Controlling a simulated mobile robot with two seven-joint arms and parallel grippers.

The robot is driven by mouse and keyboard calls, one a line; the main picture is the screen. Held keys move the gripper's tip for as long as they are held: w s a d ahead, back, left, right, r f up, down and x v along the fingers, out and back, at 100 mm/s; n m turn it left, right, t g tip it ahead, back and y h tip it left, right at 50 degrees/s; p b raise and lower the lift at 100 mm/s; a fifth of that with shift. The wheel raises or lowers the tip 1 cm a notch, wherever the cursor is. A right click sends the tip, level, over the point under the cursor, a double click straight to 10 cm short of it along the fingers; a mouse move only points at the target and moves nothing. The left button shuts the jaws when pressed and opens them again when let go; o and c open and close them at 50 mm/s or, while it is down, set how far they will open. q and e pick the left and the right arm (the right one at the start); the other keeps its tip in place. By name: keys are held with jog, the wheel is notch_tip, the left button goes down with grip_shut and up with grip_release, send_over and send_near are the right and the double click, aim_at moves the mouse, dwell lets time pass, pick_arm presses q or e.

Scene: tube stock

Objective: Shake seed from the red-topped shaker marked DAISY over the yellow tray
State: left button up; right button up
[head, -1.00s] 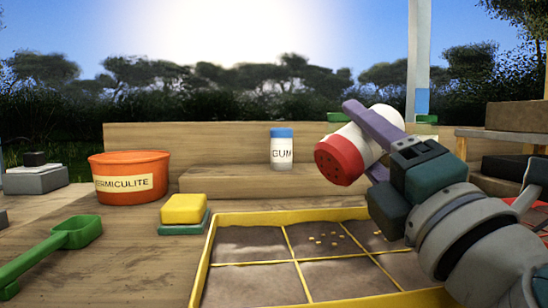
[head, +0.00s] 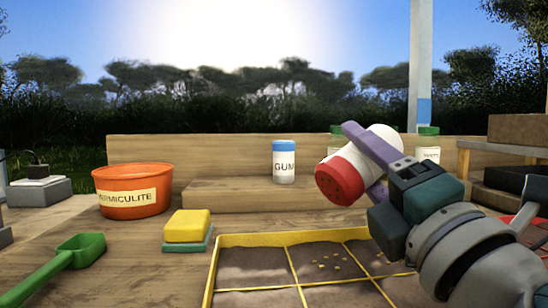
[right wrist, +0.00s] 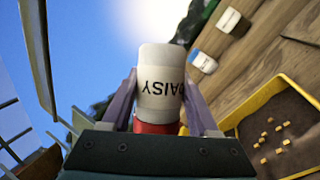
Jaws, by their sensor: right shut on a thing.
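The DAISY shaker (head: 384,143) is white with a red perforated top. My right gripper (head: 362,160) is shut around its body and holds it in the air above the yellow tray (head: 240,240). The shaker is tilted, its red top facing down and to the left. In the right wrist view the word DAISY shows upside down on the shaker (right wrist: 160,85), between the purple fingers. The tray holds dark soil in several cells, and a few small tan seeds (head: 322,265) lie on the soil in a back cell. My left gripper is out of view.
A white GUM shaker (head: 284,165) with a blue top stands on the wooden step behind. Green-topped shakers (head: 428,146) stand further right. An orange VERMICULITE tub (head: 135,205), a yellow-and-green sponge (head: 187,226) and a green scoop (head: 78,250) are at left.

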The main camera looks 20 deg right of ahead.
jog(key=shift+w+a+r, duration=0.1)
jog(key=shift+w+a, duration=0.1)
jog(key=shift+a, duration=0.9)
jog(key=shift+w+a+b, duration=0.15)
jog(key=shift+w+a, duration=0.1)
jog(key=shift+a, duration=0.9)
jog(key=shift+w+a+b, duration=0.15)
jog(key=shift+w+a, duration=0.1)
jog(key=shift+a, duration=0.85)
notch_tip(320, 180, down, 4)
jog(key=b, duration=0.3)
jog(key=shift+d+r+b, duration=0.1)
jog(key=shift+d+b, duration=0.05)
jog(key=shift+b, duration=0.2)
notch_tip(320, 180, up, 3)
jog(key=p, duration=0.3)
jog(key=shift+r, duration=0.15)
